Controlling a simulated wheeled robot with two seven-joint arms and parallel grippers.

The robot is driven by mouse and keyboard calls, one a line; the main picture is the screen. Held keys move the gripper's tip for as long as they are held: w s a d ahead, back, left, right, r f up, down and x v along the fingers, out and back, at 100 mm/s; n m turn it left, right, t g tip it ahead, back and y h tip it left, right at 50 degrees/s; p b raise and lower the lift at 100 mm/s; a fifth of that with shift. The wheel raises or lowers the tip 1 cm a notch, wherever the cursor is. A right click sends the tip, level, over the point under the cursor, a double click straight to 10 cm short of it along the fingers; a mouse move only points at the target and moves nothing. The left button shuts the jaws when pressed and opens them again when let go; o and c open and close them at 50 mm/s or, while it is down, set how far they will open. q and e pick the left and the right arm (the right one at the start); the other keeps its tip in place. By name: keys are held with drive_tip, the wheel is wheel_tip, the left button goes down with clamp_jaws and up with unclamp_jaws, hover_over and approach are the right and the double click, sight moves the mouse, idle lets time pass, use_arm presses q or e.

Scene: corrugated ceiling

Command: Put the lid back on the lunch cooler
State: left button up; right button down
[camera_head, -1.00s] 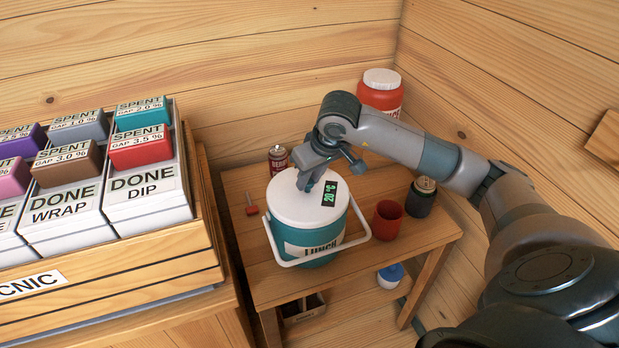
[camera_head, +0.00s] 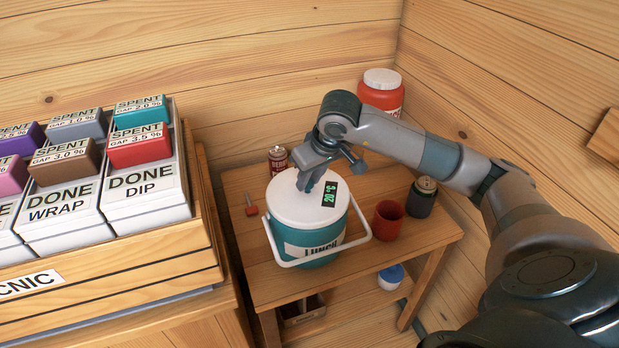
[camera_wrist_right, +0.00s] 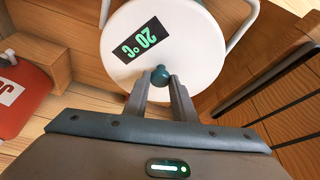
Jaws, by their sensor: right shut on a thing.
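The lunch cooler (camera_head: 305,242) is a teal tub with a white handle and a paper label, standing on the small wooden table (camera_head: 265,285). Its round white lid (camera_head: 298,208) sits on top of the tub, with a green "20 °C" display on it. My right gripper (camera_head: 307,187) is over the lid's middle. In the right wrist view the fingers (camera_wrist_right: 160,88) are shut on a teal knob (camera_wrist_right: 160,73) at the centre of the lid (camera_wrist_right: 195,50). Whether the lid is seated all round cannot be told. My left gripper is not in view.
A red cup (camera_head: 388,222), a dark canister (camera_head: 422,197), a small can (camera_head: 278,161) and a red jar with white lid (camera_head: 381,92) stand around the cooler. A wooden crate of white boxes (camera_head: 110,265) is at the left. A blue-and-white container (camera_head: 390,277) sits lower down.

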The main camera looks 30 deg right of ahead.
drive_tip(key=shift+b, duration=0.5)
idle(0.3)
idle(0.4)
drive_tip(key=c, duration=0.9)
unclamp_jaws()
drive_tip(key=shift+r+p, duration=1.25)
drive_tip(key=shift+r, duration=2.25)
clamp_jaws()
